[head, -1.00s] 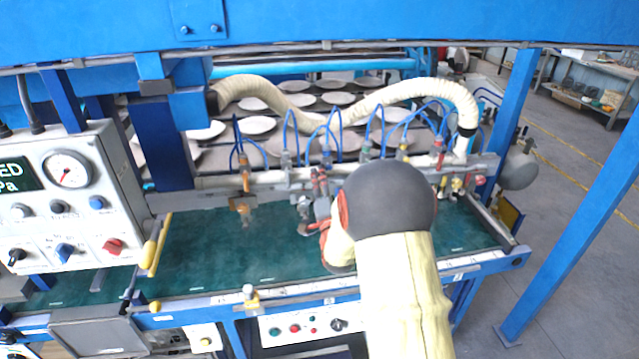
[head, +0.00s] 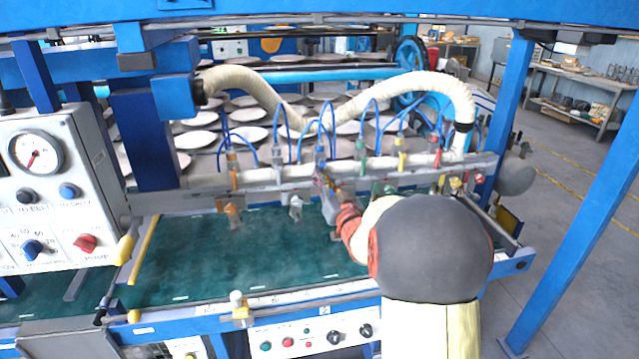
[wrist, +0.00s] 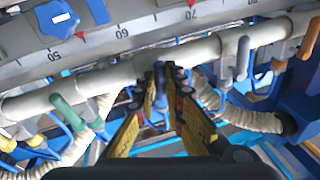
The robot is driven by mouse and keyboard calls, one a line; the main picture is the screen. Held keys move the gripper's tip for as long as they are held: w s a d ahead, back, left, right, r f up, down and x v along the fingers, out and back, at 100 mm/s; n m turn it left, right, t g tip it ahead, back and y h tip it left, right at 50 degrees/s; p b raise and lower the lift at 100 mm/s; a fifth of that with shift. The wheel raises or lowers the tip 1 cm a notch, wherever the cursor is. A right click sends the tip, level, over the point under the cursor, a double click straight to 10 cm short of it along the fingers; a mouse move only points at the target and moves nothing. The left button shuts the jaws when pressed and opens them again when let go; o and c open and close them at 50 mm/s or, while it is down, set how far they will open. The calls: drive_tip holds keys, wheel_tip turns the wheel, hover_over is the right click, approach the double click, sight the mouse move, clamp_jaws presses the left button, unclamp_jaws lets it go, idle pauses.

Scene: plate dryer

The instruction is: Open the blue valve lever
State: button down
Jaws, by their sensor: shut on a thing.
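The blue valve lever (wrist: 158,84) is in the wrist view, between my fingers on the white pipe. My gripper (wrist: 166,78) is closed around it, and the fingers hide part of the lever. In the head view my gripper (head: 331,200) is at the pipe below the blue valve (head: 320,153). My own arm hides part of that area, and the lever's exact angle cannot be told there.
Neighbouring levers are close: green (wrist: 70,114) on one side, grey (wrist: 243,58) and orange (wrist: 309,42) on the other. Ribbed hoses (head: 255,88) and thin blue tubes loop above the pipe. A gauge panel (head: 60,190) stands at the left.

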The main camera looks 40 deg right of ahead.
drive_tip(key=shift+s+d+f+n+y+b, duration=0.1)
drive_tip(key=shift+d+n+y+b, duration=0.1)
drive_tip(key=shift+n, duration=0.35)
drive_tip(key=shift+s+d+n+y+b, duration=0.1)
drive_tip(key=shift+n+y+b, duration=0.1)
drive_tip(key=shift+n, duration=0.35)
drive_tip(key=c, duration=2.1)
unclamp_jaws()
drive_tip(key=shift+c, duration=0.2)
drive_tip(key=shift+s, duration=0.1)
drive_tip(key=v, duration=1.1)
drive_tip(key=shift+s+a, duration=0.2)
drive_tip(key=shift+s, duration=0.15)
